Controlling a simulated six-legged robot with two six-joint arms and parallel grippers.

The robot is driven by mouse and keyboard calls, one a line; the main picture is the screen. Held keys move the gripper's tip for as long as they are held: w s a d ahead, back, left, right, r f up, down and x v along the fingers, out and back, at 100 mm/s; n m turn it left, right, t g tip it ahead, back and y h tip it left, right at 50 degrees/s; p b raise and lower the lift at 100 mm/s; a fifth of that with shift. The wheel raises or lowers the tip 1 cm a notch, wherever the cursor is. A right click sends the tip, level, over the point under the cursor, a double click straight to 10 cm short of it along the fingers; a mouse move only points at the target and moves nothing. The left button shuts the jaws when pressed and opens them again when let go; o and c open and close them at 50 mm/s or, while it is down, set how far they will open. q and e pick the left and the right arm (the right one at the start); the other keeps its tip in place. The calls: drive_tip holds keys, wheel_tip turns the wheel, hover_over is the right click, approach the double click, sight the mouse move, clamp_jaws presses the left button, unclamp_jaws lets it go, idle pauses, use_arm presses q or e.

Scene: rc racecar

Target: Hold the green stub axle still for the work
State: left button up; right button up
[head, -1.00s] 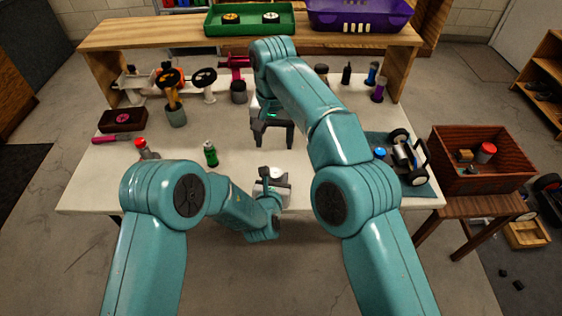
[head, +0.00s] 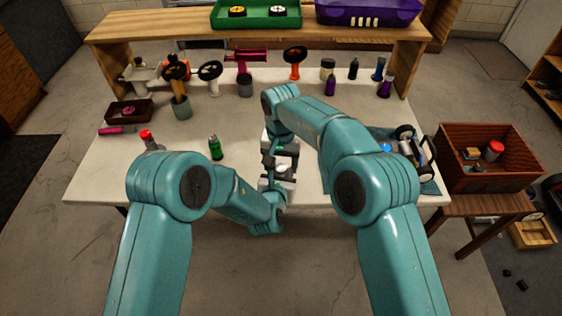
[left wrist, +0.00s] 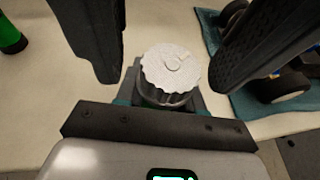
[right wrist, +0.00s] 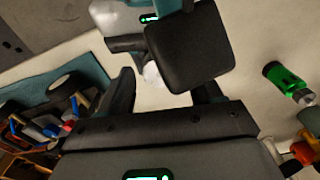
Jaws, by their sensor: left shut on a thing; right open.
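A white knurled cap (left wrist: 170,66) sits on top of the stub axle (left wrist: 163,99), whose dark ribbed side shows with a small patch of green low down in the left wrist view. My left gripper (head: 276,184) is shut on the stub axle and holds it upright at the front of the table. The cap also shows in the head view (head: 283,169). My right gripper (head: 280,160) is open just above it. In the left wrist view, its two dark fingers straddle the cap from above, apart from it. In the right wrist view, the cap is partly hidden.
A green bottle (head: 215,148) and a red-capped bottle (head: 149,141) stand to the left. A toy car (head: 414,150) rests on a teal mat (head: 428,187) to the right. A wooden crate (head: 480,180) stands beside the table. Several steering wheels stand at the back.

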sight(280, 166)
drive_tip(key=shift+a, duration=0.1)
drive_tip(key=c, duration=1)
drive_tip(key=m, duration=0.4)
drive_tip(key=shift+m, duration=0.4)
drive_tip(key=shift+c, duration=0.2)
drive_tip(key=o, duration=1)
drive_tip(key=shift+o, duration=0.2)
drive_tip(key=n, duration=0.4)
drive_tip(key=shift+n, duration=0.4)
wheel_tip(280, 166, up, 12)
drive_tip(key=d+f+m+y, duration=0.1)
drive_tip(key=d+m, duration=0.3)
drive_tip(key=d, duration=0.3)
drive_tip(key=shift+w+d+f+g, duration=0.25)
drive_tip(key=shift+w+d+g, duration=0.15)
